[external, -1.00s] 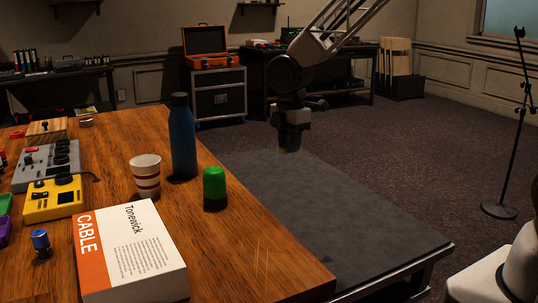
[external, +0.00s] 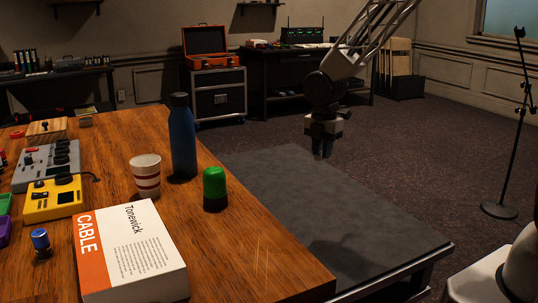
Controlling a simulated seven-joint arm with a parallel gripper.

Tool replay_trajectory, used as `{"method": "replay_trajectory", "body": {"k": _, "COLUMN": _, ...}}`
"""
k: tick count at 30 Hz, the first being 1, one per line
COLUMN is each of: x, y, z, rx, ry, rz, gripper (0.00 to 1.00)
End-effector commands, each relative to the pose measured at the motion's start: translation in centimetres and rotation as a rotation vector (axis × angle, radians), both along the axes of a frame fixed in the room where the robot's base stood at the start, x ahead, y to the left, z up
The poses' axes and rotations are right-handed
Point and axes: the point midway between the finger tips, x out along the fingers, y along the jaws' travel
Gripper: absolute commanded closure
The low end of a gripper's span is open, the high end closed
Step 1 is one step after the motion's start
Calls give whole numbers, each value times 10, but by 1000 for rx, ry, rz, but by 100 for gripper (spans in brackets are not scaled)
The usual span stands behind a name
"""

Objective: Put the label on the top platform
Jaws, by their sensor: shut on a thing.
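My gripper (external: 323,154) hangs pointing down above the far part of a dark grey flat platform (external: 375,225) beside the wooden desk. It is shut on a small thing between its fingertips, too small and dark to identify. I cannot make out a separate label anywhere. The grey platform is bare, with a shadow on its near part, and my gripper is apart from its surface. Which surface is the top platform is not clear from this view.
The wooden desk (external: 240,245) holds a blue bottle (external: 182,140), striped cup (external: 146,178), green-topped cylinder (external: 215,188), cable box (external: 130,250) and yellow device (external: 54,198). A microphone stand (external: 510,140) stands right. The air above the grey platform is clear.

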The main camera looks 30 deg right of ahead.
Motion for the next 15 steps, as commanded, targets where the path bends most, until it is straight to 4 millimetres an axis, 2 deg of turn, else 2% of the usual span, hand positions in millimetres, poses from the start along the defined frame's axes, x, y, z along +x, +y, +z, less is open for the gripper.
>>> {"method": "replay_trajectory", "body": {"k": 15, "x": -2, "y": 0, "z": -133, "rx": -3, "ry": 5, "rz": -1, "gripper": 100}}
